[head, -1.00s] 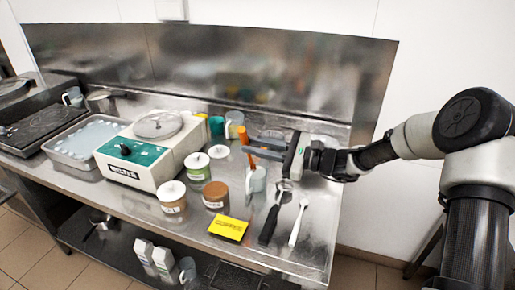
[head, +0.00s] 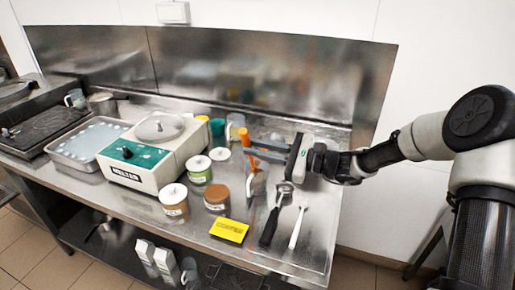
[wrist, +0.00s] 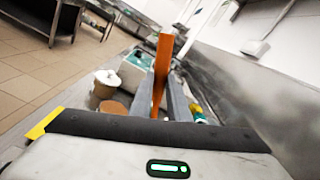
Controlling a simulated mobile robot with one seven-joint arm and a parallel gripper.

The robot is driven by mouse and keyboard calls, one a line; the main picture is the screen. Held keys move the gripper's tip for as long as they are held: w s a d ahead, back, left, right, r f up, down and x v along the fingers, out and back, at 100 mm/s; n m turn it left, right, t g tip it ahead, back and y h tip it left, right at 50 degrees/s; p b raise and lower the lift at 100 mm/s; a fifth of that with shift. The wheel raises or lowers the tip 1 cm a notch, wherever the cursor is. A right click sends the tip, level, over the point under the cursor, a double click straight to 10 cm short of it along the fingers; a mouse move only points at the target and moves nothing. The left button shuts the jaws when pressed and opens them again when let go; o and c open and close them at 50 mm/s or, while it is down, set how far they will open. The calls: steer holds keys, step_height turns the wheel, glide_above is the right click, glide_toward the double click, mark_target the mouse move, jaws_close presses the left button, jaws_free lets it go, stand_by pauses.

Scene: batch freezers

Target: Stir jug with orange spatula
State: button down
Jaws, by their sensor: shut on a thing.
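My gripper (head: 272,148) is shut on the orange spatula (head: 245,138), which stands nearly upright between the fingertips above the right part of the steel counter. In the wrist view the orange handle (wrist: 161,70) rises from between the two grey fingers. The spatula's lower part shows orange below the fingers, beside a small pale shape that I cannot make out clearly. A clear jug (head: 236,121) stands behind and left of the spatula, near the back wall. I cannot tell whether the spatula's tip is inside any vessel.
Lidded tubs (head: 174,202) and a brown-lidded jar (head: 217,198) stand left of the spatula, near the white melter (head: 150,160). A yellow sign (head: 229,230), a black-handled scoop (head: 270,225) and a white spoon (head: 298,228) lie in front. The steel backsplash (head: 300,80) is close behind.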

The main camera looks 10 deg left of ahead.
steer(key=shift+s+a+r+p, duration=0.1)
steer(key=shift+s+r+p, duration=0.25)
steer(key=shift+r+p, duration=0.35)
steer(key=shift+s+r+p, duration=0.4)
steer(key=shift+r+p, duration=0.05)
steer(key=shift+r, duration=0.6)
steer(key=shift+s+a+r+p, duration=0.1)
steer(key=shift+s+r+p, duration=0.25)
steer(key=shift+r+p, duration=0.35)
steer(key=shift+r, duration=0.2)
step_height(320, 180, up, 5)
steer(key=p, duration=0.3)
steer(key=shift+d+f, duration=0.15)
